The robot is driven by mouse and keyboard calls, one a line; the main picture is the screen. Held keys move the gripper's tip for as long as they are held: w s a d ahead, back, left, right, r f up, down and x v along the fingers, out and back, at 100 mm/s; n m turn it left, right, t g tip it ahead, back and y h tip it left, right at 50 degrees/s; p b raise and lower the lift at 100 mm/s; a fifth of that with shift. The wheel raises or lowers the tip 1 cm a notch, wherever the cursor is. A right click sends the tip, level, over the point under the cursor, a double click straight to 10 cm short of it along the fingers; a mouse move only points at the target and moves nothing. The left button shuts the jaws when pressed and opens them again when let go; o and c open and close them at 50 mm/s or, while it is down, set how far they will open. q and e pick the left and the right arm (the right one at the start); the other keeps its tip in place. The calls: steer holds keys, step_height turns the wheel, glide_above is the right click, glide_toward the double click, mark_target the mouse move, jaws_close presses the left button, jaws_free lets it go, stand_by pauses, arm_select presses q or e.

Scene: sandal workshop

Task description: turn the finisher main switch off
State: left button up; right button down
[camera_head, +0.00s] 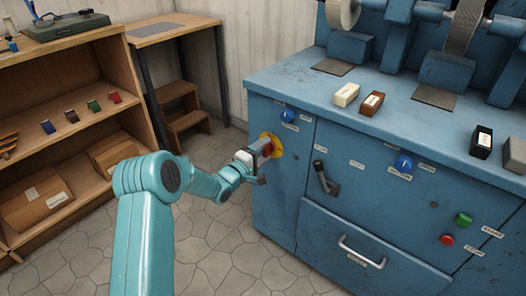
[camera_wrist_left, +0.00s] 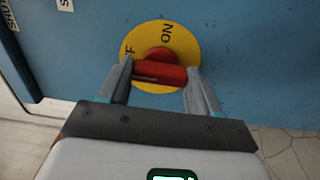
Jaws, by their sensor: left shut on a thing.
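The main switch is a red rotary handle (camera_wrist_left: 160,71) on a round yellow plate (camera_wrist_left: 186,40) on the blue finisher's front. The plate also shows in the head view (camera_head: 275,144), partly hidden by my gripper. In the left wrist view the red bar lies level across the picture, and the word ON and part of another word, ending in F, show on the plate. My left gripper (camera_head: 264,153) is shut on the red handle, one finger at each end of the bar in the left wrist view (camera_wrist_left: 160,84). My right gripper is not in view.
The blue finisher (camera_head: 270,210) carries blue knobs (camera_head: 404,164), a dark lever (camera_head: 325,180), a green button (camera_head: 463,219), a red button (camera_head: 447,239) and a drawer handle (camera_head: 360,252). A wooden shelf (camera_head: 75,130) stands at the left. Tiled floor is clear between them.

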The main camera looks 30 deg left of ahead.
arm_select(q)
steer(key=shift+f, duration=0.1)
steer(key=o, duration=1.1)
steer(key=shift+c, duration=0.2)
steer(key=s+a+p, duration=0.1)
steer(key=s+p, duration=0.2)
steer(key=s, duration=1.3)
steer(key=shift+s+a, duration=0.15)
